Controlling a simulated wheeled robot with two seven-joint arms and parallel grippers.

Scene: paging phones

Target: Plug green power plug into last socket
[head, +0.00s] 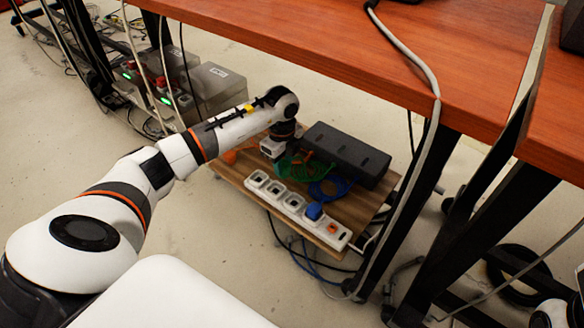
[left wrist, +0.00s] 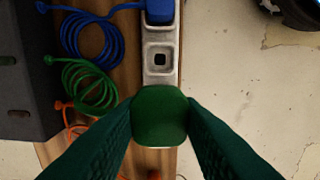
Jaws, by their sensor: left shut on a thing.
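My left gripper (head: 275,151) is at the far end of the power strip (head: 323,231). In the left wrist view my left gripper (left wrist: 160,118) is shut on a green plug (left wrist: 160,108), held between its dark green fingers. The plug appears over the lower end of the strip (left wrist: 148,79) and hides what is under it; whether it touches the strip I cannot tell. An empty socket (left wrist: 159,57) shows just above it in that view. A blue plug (head: 314,211) sits in the strip, also seen in the left wrist view (left wrist: 160,11). My right gripper is not in view.
The strip lies along the edge of a wooden board (head: 349,210). A black box (head: 345,154), a green cable coil (head: 290,168) and a blue one (head: 328,187) lie beside it. An orange cable (left wrist: 88,112) lies near the green coil. A red-brown tabletop (head: 330,45) overhangs behind.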

